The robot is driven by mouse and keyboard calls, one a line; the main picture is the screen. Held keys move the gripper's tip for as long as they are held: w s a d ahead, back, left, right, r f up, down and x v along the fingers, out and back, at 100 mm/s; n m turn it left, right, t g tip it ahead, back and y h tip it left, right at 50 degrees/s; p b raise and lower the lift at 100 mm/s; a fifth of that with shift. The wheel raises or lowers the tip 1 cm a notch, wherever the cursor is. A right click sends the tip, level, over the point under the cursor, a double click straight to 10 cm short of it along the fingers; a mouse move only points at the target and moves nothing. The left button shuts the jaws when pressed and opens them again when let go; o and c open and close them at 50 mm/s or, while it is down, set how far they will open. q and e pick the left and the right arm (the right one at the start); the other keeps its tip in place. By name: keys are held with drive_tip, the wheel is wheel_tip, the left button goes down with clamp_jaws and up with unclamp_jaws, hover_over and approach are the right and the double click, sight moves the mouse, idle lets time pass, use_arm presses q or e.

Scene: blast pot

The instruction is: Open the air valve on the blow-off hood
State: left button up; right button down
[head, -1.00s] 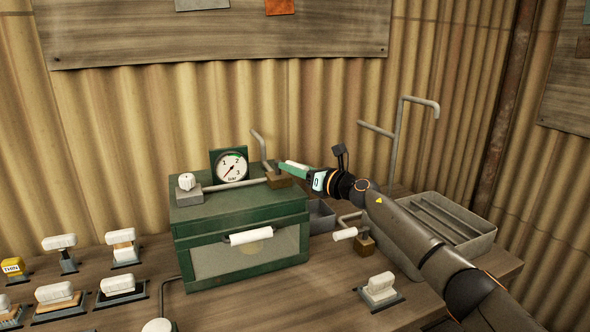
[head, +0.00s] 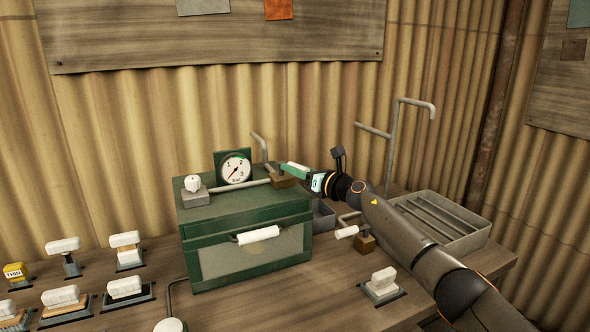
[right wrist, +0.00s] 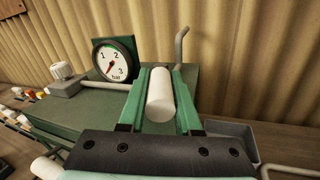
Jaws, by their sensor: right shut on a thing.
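The blow-off hood (head: 245,208) is a green box on the bench, with a white-handled front door. A grey pipe on its lid runs to a brown valve block (head: 284,182) at the right rear corner. My right gripper (head: 290,169) is at this block. In the right wrist view its green fingers are shut on a white cylindrical valve handle (right wrist: 160,97), which lies lengthwise between them. In the head view the fingers hide the handle. The round gauge (head: 236,169) has its red needle pointing to the lower left. My left gripper is out of view.
A white knob (head: 193,184) sits on a grey block on the lid's left. A second white-handled valve (head: 347,231) stands right of the hood, below my right arm. A grey tray (head: 470,242) is farther right. Several white-handled brushes stand at left.

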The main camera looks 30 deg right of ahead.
drive_tip(key=c, duration=0.6)
unclamp_jaws()
drive_tip(key=shift+v, duration=0.8)
drive_tip(key=v, duration=1.1)
drive_tip(key=shift+p, duration=0.45)
